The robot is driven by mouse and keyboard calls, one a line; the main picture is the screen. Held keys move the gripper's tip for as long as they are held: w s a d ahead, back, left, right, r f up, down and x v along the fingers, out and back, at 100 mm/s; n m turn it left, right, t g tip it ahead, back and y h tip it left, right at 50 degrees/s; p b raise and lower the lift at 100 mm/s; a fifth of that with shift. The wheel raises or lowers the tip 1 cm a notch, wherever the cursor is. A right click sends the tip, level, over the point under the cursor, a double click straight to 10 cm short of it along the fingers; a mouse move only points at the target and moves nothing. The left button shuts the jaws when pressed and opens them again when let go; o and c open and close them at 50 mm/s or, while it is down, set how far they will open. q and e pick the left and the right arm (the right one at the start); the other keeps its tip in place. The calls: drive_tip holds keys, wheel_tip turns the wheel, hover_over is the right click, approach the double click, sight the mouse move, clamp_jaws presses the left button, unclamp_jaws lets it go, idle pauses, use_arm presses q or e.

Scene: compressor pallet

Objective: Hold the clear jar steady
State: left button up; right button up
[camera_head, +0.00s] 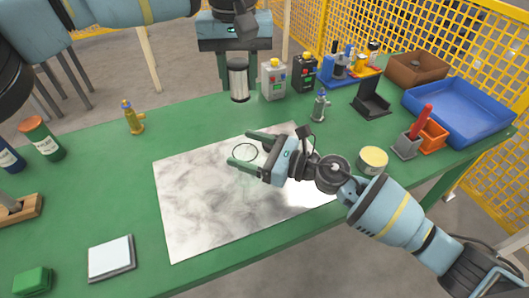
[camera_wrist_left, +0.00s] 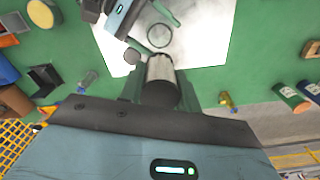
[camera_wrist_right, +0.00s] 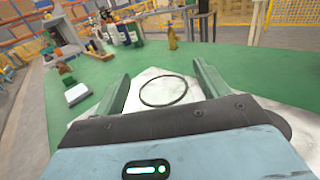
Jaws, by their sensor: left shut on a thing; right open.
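The clear jar (camera_head: 245,152) stands on a white marbled sheet (camera_head: 195,215); little more than its dark round rim shows. My right gripper (camera_head: 248,148) is open, with one finger on each side of the jar. In the right wrist view the jar (camera_wrist_right: 164,91) sits between the fingers with gaps at both sides, so the fingers look apart from it. My left gripper (camera_head: 238,72) is shut on a silver cylinder with a dark end (camera_head: 239,84), at the far side of the table. The cylinder (camera_wrist_left: 160,82) also shows in the left wrist view.
Grey boxes with buttons (camera_head: 273,79) and a small metal fitting (camera_head: 319,106) stand at the back. A round tin (camera_head: 373,160) is close to my right arm. A blue tray (camera_head: 460,110) is at the right. A brass fitting (camera_head: 132,117) stands left. Green table left of the sheet is partly clear.

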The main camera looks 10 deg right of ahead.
drive_tip(key=shift+w+a, duration=0.2)
drive_tip(key=shift+a, duration=0.2)
drive_tip(key=c, duration=1.1)
use_arm(q)
wheel_tip(320, 180, down, 13)
use_arm(e)
drive_tip(key=shift+c, duration=0.2)
idle(1.1)
use_arm(q)
drive_tip(key=o, duration=1)
drive_tip(key=shift+o, duration=0.2)
wheel_tip(320, 180, up, 12)
drive_tip(key=shift+r, duration=0.1)
